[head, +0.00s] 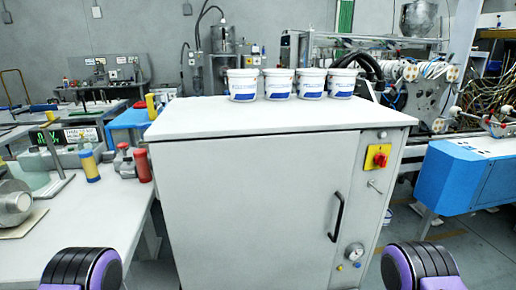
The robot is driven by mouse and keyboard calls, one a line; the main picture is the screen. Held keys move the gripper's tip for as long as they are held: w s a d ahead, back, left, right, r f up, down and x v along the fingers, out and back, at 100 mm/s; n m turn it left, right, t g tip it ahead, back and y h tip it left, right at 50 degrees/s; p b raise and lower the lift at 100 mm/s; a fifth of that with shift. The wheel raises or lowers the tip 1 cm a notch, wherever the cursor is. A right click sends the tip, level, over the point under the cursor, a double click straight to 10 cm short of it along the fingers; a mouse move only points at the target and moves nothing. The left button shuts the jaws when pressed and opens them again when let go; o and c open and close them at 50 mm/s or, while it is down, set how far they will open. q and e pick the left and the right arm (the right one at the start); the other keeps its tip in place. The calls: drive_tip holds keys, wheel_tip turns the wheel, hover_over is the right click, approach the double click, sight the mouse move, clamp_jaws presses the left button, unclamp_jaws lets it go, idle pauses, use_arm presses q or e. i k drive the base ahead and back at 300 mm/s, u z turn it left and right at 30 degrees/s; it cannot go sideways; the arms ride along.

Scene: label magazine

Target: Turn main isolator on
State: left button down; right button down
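The main isolator (378,157) is a red rotary handle on a square yellow plate. It is on the upper right of the front of a white cabinet (250,205), on the narrow panel right of the door. The red handle looks slightly tilted; its on or off marking is too small to read. Black and purple rounded parts of my arms show at the bottom left and bottom right, both apart from the cabinet. No gripper fingers show in this view.
The cabinet has a black door handle (337,217), a small metal lever (375,187) and a round gauge (354,252). Several white tubs (311,84) stand on top. A cluttered bench (85,215) is on the left and a blue machine (462,178) on the right.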

sight(379, 160)
drive_tip(key=u, duration=2.45)
drive_tip(key=k, duration=2.3)
drive_tip(key=z, duration=2.9)
drive_tip(key=i, duration=1.4)
drive_tip(key=u, duration=0.8)
